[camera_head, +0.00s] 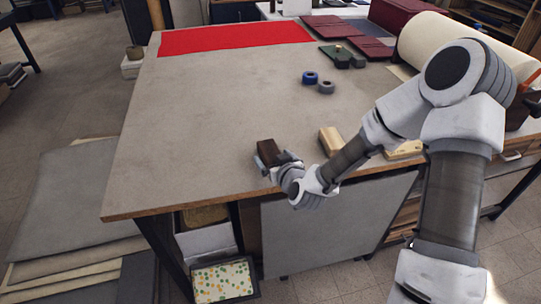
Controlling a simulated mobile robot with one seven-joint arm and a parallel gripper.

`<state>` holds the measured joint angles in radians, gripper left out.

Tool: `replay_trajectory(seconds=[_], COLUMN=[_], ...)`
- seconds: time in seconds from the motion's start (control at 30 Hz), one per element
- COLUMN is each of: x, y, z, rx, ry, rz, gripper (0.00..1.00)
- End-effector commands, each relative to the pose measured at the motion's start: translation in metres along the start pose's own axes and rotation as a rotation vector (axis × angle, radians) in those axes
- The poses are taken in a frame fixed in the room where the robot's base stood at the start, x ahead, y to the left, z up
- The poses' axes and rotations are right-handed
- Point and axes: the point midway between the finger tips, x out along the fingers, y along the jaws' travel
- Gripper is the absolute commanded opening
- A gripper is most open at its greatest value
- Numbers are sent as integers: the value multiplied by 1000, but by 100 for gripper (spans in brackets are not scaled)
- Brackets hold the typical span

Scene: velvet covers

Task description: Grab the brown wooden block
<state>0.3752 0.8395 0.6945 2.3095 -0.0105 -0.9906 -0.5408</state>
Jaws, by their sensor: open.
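A dark brown wooden block (267,149) lies on the grey tabletop near its front edge. My gripper (266,162) is right at the block, at its near side, with my arm reaching in from the right. The gripper's dark parts overlap the block's near end in this view. The jaws are open; I cannot tell whether the fingers are on both sides of the block or touch it.
A pale wooden block (330,140) lies to the right, close to my forearm. Blue (310,78) and grey (326,87) rolls stand further back. A red cloth (235,38) covers the far edge. The table's left and middle (210,110) are clear.

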Motion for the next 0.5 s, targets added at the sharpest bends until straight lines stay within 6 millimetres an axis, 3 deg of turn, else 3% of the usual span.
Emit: replay_trajectory(seconds=[0.33, 0.5], x=[39, 50], y=[6, 6], z=[3, 4], rx=[3, 1], ry=[1, 1], rz=[0, 0], gripper=[100, 100])
